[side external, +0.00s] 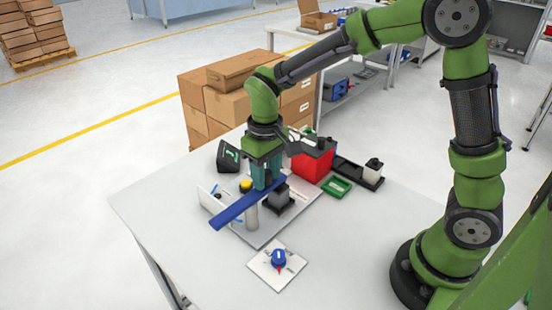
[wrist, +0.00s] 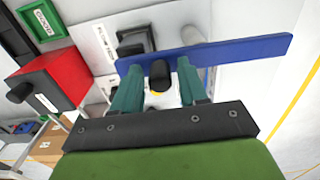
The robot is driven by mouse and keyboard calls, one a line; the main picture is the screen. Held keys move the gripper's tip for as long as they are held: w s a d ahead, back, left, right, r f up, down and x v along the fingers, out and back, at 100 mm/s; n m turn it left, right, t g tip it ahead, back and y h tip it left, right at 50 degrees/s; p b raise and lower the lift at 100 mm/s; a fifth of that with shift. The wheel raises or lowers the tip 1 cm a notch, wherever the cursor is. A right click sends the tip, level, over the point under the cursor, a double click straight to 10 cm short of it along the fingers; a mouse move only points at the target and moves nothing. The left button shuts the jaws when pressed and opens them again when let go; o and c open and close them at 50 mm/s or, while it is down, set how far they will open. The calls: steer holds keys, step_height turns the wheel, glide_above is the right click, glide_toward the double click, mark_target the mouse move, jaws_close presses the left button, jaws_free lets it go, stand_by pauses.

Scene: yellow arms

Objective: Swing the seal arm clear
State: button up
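The seal arm is a long flat blue bar (side external: 232,210) carried on a pale grey post (side external: 252,217). In the wrist view the bar (wrist: 245,50) crosses the upper middle, with a black knob (wrist: 160,75) on its near side. My gripper (side external: 264,180) points down over the bar's right part in the side view. In the wrist view my gripper (wrist: 158,82) has its teal fingers on either side of the knob, with a gap visible at each side. It is open. The side view hides the knob behind the fingers.
A grey-and-black block (side external: 281,196) stands close to the bar's right end on a grey plate (side external: 262,239). A red box (side external: 312,167), green tray (side external: 337,186) and black rack (side external: 358,173) are behind right. A blue dial (side external: 279,258) is in front. The table's left front is clear.

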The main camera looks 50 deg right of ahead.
steer(key=c, duration=0.5)
steer(key=shift+o, duration=0.2)
steer(key=shift+w, duration=0.1)
